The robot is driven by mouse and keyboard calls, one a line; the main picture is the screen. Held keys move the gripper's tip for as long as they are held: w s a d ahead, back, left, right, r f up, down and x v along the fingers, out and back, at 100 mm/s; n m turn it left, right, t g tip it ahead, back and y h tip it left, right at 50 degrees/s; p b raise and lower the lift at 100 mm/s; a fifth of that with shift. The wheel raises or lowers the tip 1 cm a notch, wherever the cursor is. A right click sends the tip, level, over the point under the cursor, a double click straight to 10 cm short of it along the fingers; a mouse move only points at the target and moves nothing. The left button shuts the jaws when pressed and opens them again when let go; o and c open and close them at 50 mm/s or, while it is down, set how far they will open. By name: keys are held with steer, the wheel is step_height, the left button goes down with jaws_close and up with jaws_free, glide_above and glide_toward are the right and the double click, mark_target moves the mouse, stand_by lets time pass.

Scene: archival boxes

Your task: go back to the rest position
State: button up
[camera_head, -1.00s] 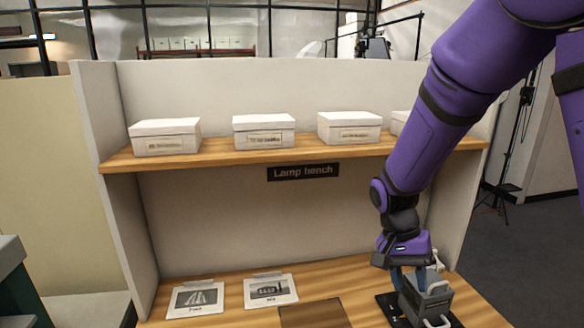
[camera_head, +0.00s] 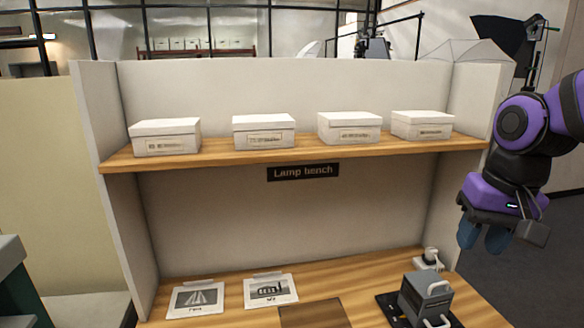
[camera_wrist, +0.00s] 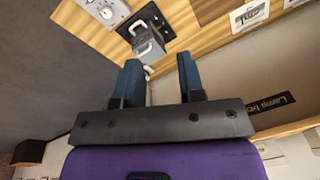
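My gripper (camera_head: 485,236) is at the right side of the head view, raised beside the right end of the lamp bench. In the wrist view my gripper (camera_wrist: 158,75) shows its two blue fingers apart with nothing held between them. The grey box-shaped device (camera_head: 427,296) with light handles stands on a black mat at the right of the bench top, below and left of my gripper. The device also shows in the wrist view (camera_wrist: 146,42), beyond the fingertips and clear of them.
Several white lidded boxes, one at the right end (camera_head: 422,125), stand on the wooden shelf (camera_head: 220,158). Two picture cards, left (camera_head: 195,299) and right (camera_head: 270,291), lie on the bench top. The bench's right side wall (camera_head: 470,100) is close to my arm.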

steer(key=s+d+r+n+t+h, duration=0.1)
steer(key=s+r+t, duration=0.3)
steer(key=s, duration=0.4)
steer(key=shift+d+r+n, duration=0.35)
steer(key=shift+r+n, duration=0.25)
steer(key=shift+r, duration=0.25)
